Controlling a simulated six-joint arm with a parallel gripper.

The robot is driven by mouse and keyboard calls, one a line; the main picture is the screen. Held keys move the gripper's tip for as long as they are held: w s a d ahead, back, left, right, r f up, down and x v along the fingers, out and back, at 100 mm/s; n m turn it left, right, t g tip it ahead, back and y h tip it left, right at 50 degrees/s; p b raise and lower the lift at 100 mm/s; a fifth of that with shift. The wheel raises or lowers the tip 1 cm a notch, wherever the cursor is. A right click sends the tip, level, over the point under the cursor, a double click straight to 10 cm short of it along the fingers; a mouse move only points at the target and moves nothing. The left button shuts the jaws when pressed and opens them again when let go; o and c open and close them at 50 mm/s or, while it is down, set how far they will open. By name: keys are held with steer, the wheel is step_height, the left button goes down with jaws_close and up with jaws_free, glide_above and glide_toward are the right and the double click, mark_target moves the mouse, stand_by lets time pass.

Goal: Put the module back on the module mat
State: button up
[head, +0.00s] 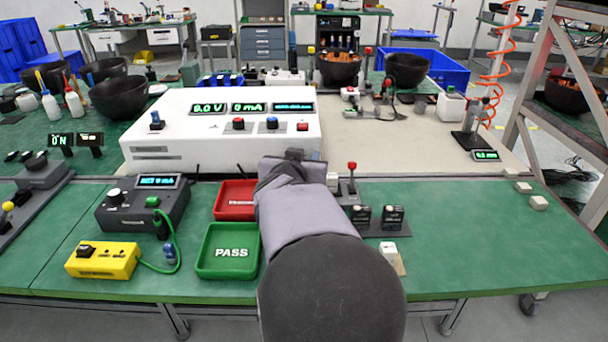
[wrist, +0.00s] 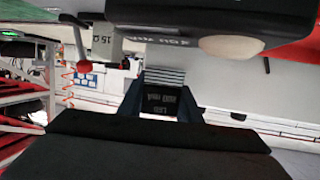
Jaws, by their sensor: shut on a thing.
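In the wrist view my gripper (wrist: 162,88) is shut on a dark module (wrist: 160,104) with small upside-down lettering, held between the two fingers. Grey ribbed metal (wrist: 165,74) shows just beyond it; I cannot tell whether it touches the module. In the head view my own arm hides the fingers and the held module. Two dark labelled modules (head: 361,214) and (head: 393,215) stand on a dark grey mat (head: 375,232) to the right of my arm. This looks like the module mat; its left part is partly hidden by the arm.
A red-knobbed lever (head: 351,170) stands behind the mat, close to my arm. A red tray (head: 234,200) and green PASS tray (head: 228,252) lie left of the arm. A large white instrument (head: 160,140) stands behind.

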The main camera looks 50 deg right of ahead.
steer(key=shift+f+b, duration=0.95)
steer(key=shift+f, duration=1)
steer(key=shift+f, duration=0.3)
steer(key=o, duration=1)
steer(key=shift+o, duration=0.2)
steer(key=shift+b, duration=0.6)
steer(key=p+v, duration=0.1)
steer(key=v, duration=0.1)
steer(key=p+v, duration=0.1)
steer(key=v, duration=0.1)
steer(key=p+v, duration=0.1)
steer(key=v, duration=0.1)
steer(key=shift+w+r, duration=0.1)
steer(key=shift+r, duration=0.2)
steer(key=shift+p+v, duration=0.4)
steer(key=shift+v, duration=0.35)
steer(key=shift+f, duration=0.15)
steer(key=shift+c, duration=1.4)
